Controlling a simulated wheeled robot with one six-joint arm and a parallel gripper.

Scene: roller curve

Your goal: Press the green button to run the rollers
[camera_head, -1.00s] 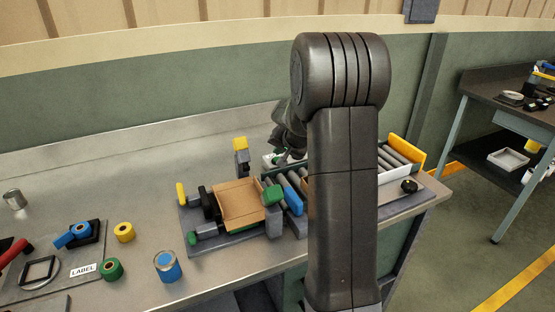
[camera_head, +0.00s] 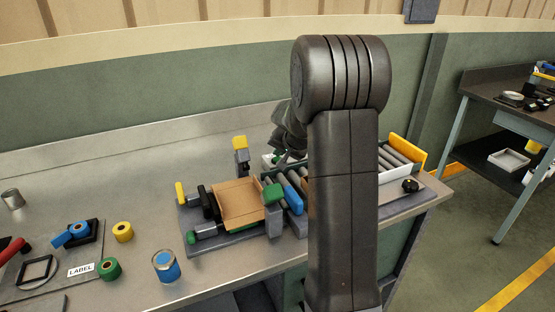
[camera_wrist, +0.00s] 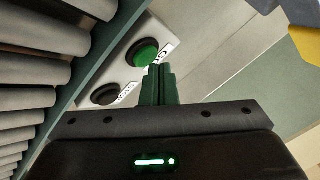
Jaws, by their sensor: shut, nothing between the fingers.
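In the wrist view, a round green button (camera_wrist: 143,53) sits in a dark ring on a pale panel (camera_wrist: 125,73). A dark button (camera_wrist: 105,94) is beside it on the same panel, with partly hidden lettering by each. My gripper (camera_wrist: 159,72) is shut and empty. Its fingertips appear at the edge of the green button in the picture; I cannot tell whether they touch it. The rollers (camera_wrist: 30,97) run along the left of the wrist view.
An open cardboard box (camera_head: 240,204) stands at the left end of the roller line. A yellow-topped post (camera_head: 240,145) rises behind it. Tape rolls, a jar (camera_head: 166,266) and a LABEL plate (camera_head: 81,270) lie on the left of the metal bench (camera_head: 110,190).

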